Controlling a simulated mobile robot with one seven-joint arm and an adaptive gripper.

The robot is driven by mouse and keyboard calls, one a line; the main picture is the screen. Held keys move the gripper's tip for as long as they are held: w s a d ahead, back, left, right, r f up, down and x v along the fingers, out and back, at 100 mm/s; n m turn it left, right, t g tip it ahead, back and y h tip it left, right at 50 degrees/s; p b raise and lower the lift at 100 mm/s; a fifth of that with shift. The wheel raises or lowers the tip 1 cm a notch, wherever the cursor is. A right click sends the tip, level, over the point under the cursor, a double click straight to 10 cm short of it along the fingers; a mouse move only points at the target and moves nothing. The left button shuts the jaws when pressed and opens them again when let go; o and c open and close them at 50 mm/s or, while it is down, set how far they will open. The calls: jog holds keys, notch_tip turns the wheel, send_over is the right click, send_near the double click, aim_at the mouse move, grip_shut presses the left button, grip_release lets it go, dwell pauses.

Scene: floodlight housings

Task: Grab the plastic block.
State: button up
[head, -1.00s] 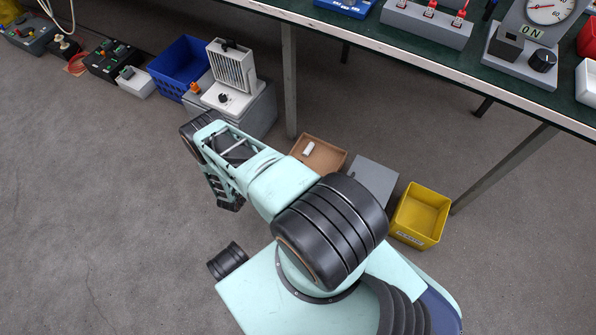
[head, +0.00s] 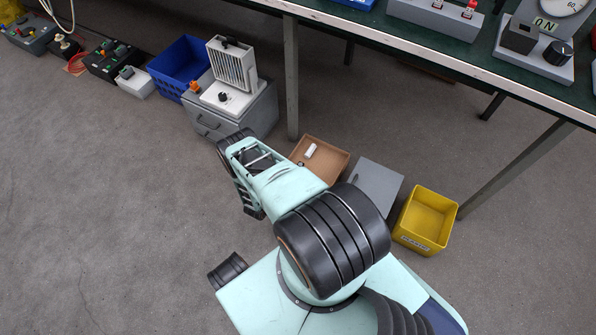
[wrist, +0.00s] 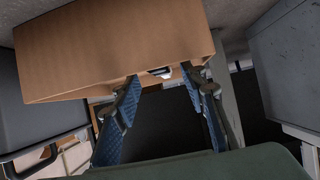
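A small white block (head: 310,150), which looks like the plastic block, lies inside a brown open box (head: 333,169) on the floor below the bench. In the wrist view the brown box (wrist: 115,50) fills the upper part. A small white and dark shape shows at its lower edge between my fingertips; I cannot tell if it is the block. My gripper (wrist: 163,80) is open, with its two blue-padded fingers apart and nothing held between them. In the head view my arm reaches to the left of the brown box.
A grey box (head: 376,187) and a yellow bin (head: 428,218) stand right of the brown box. A grey drawer cabinet (head: 250,110) with a heater (head: 232,68) stands behind my gripper. A bench leg (head: 291,80) rises behind the brown box.

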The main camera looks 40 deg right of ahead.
jog(key=shift+b+x, duration=0.3)
jog(key=shift+x, duration=0.95)
jog(key=shift+r, duration=0.1)
jog(key=shift+c, duration=0.4)
grip_shut()
jog(key=shift+r, duration=0.1)
